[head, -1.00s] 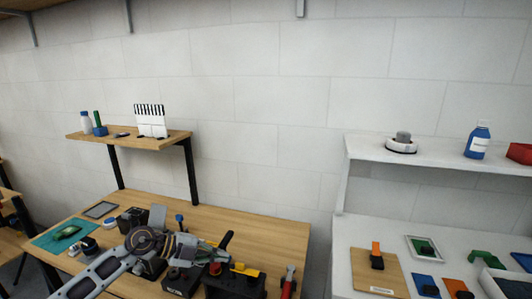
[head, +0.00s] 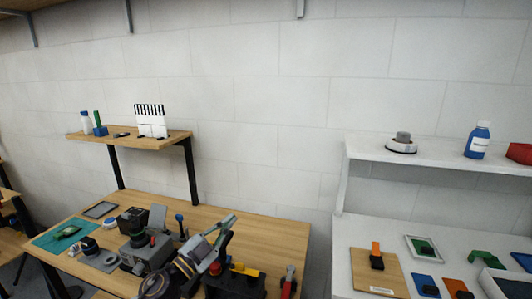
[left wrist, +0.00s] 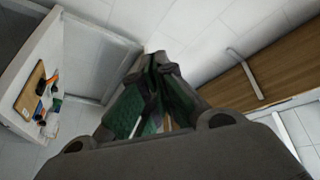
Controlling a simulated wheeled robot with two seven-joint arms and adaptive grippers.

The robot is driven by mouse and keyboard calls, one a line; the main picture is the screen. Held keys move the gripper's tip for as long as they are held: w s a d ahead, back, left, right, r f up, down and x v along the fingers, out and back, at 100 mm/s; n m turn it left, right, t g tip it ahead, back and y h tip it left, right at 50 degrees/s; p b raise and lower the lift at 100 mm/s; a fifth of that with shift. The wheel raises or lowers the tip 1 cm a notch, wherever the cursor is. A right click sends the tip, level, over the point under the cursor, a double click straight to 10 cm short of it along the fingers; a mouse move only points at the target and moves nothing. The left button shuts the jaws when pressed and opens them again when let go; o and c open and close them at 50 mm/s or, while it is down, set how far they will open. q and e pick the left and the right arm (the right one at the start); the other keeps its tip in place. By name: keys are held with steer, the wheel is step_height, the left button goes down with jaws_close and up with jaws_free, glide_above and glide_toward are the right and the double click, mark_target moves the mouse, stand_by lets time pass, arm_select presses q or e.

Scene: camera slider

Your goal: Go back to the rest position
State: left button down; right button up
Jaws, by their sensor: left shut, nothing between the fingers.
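My left gripper (head: 228,223) is low in the middle of the head view, in front of the wooden workbench (head: 272,236), with its fingers pointing up and right. In the left wrist view my left gripper (left wrist: 158,62) has its dark green-padded fingers together at the tips and holds nothing. It partly covers tools on the bench behind it. My right gripper is in neither view now.
The workbench carries a green mat (head: 62,236), a grey device (head: 148,250), a black-and-yellow block (head: 240,278) and red-handled pliers (head: 288,284). A wooden shelf (head: 170,141) stands above. A white table (head: 345,235) with several parts is at right.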

arm_select(q)
steer(key=s+a+f+n+g+y, duration=0.2)
steer(key=s+a+f+n+y, duration=0.1)
steer(key=a+f+n+y, duration=0.4)
steer(key=s+a+f+n+g+y, duration=0.1)
steer(key=s+a+f+n+y, duration=0.2)
steer(key=a+f+n+y, duration=0.35)
steer(key=s+d+f+g, duration=0.1)
steer(key=s+f+g, duration=0.5)
steer(key=s, duration=0.5)
steer(key=s+d+f+g, duration=0.1)
steer(key=s+f+g, duration=0.4)
steer(key=s+f, duration=0.65)
steer(key=f, duration=1.5)
steer(key=s+f, duration=0.2)
steer(key=f, duration=1.4)
steer(key=s+a+f+g, duration=0.1)
steer(key=s+a+f, duration=0.1)
steer(key=s+f, duration=0.7)
steer(key=s+a+f+g, duration=0.1)
steer(key=s+f, duration=0.8)
steer(key=s, duration=0.3)
steer(key=shift+s+a+f+h, duration=0.35)
steer(key=shift+s+f, duration=0.05)
